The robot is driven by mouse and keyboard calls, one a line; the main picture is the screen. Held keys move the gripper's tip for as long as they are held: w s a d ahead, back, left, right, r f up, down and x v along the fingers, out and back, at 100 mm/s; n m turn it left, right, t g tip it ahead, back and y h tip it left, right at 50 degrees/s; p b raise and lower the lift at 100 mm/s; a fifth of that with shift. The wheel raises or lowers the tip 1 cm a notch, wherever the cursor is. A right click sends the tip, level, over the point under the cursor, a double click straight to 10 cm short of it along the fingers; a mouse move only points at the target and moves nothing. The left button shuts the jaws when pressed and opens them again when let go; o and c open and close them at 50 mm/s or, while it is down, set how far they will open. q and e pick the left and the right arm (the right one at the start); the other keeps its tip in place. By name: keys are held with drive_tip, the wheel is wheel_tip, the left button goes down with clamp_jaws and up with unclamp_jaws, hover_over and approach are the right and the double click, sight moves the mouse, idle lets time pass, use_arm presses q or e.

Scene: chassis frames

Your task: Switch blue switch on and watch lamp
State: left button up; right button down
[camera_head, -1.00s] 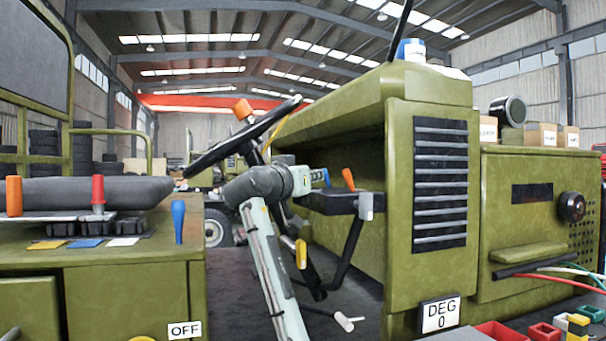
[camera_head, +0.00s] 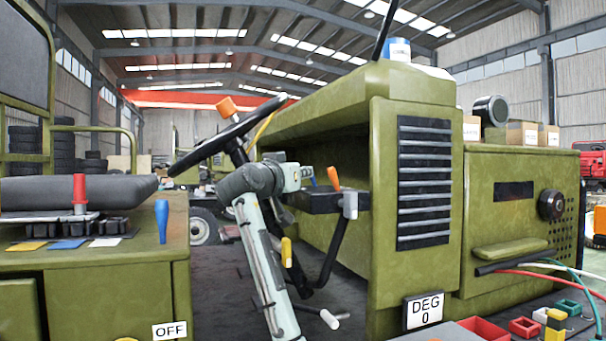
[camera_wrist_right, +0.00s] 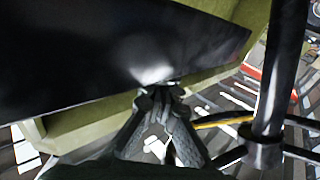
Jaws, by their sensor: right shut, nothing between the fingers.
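My right arm reaches up from below in the head view, and its gripper (camera_head: 304,172) is by a black panel (camera_head: 322,202) under the steering wheel. A small blue switch (camera_head: 314,180) stands there, partly hidden beside the fingertips; I cannot tell whether they touch it. In the right wrist view my gripper (camera_wrist_right: 160,90) is shut and empty, its tips close to a broad dark surface (camera_wrist_right: 90,50). A lamp with a blue-and-white body (camera_head: 397,49) stands on top of the olive chassis; I see no clear glow. My left gripper is out of view.
An orange lever (camera_head: 333,178) stands on the same panel, close to my right gripper. The black steering wheel (camera_head: 228,134) is above the arm. A blue handle (camera_head: 161,220) stands on the left cabinet above an OFF sign (camera_head: 169,331). A DEG 0 sign (camera_head: 423,310) is low right.

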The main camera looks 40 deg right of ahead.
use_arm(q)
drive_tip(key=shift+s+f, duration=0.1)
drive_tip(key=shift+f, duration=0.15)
use_arm(e)
drive_tip(key=shift+d+r, duration=0.15)
drive_tip(key=shift+s+d+r, duration=0.15)
drive_tip(key=shift+d+r, duration=0.15)
drive_tip(key=shift+d+r+p, duration=0.25)
drive_tip(key=shift+d+p, duration=0.05)
drive_tip(key=shift+p, duration=0.15)
drive_tip(key=shift+s+d+r+m+y+p, duration=0.1)
drive_tip(key=shift+d+r+m+y+p, duration=0.1)
drive_tip(key=shift+m+y+p, duration=0.25)
drive_tip(key=shift+d+g, duration=0.1)
drive_tip(key=shift+g, duration=0.2)
drive_tip(key=shift+d+f, duration=0.1)
drive_tip(key=shift+d, duration=0.15)
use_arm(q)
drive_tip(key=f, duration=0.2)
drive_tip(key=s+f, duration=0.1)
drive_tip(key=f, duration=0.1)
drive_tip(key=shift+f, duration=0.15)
use_arm(e)
drive_tip(key=shift+s+a, duration=0.1)
drive_tip(key=shift+a, duration=0.05)
drive_tip(key=v, duration=1.1)
drive_tip(key=shift+s+a, duration=0.25)
drive_tip(key=shift+a, duration=0.1)
